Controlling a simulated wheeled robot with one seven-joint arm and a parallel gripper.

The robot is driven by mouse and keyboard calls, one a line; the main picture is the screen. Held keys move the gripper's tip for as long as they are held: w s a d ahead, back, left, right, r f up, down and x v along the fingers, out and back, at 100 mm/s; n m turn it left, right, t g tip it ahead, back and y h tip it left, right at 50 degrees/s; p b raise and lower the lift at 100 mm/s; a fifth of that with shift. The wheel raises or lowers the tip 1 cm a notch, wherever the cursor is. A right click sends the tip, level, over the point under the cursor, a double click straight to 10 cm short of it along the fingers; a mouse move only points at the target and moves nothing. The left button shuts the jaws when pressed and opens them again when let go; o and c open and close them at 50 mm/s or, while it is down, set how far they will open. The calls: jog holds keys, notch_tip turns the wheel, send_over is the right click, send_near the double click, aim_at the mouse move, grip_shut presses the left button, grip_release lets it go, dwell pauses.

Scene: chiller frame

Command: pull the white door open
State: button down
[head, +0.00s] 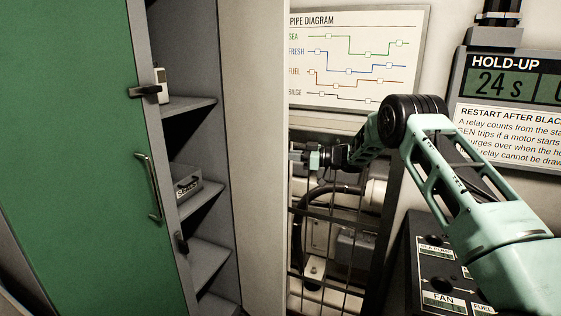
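A tall off-white panel (258,150), which looks like the white door, stands upright in the middle of the head view. Its right edge borders a barred opening with machinery behind. No handle shows clearly on its visible face. My gripper (298,156) is right at that edge, at about mid-height, pointing left. Its fingertips are small and partly lost at the panel's edge. I cannot tell whether they touch the panel or hold anything.
A green door (75,150) with a metal handle (149,188) stands at the left. Beside it are open grey shelves (190,104). A pipe diagram (355,58) hangs behind my arm. A dark control box (437,270) stands at the lower right, close under my arm.

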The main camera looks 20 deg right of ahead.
jog(key=shift+w+d, duration=0.5)
jog(key=shift+d, duration=0.25)
jog(key=shift+r, duration=0.1)
jog(key=c, duration=1.5)
grip_release()
jog(key=shift+c, duration=0.2)
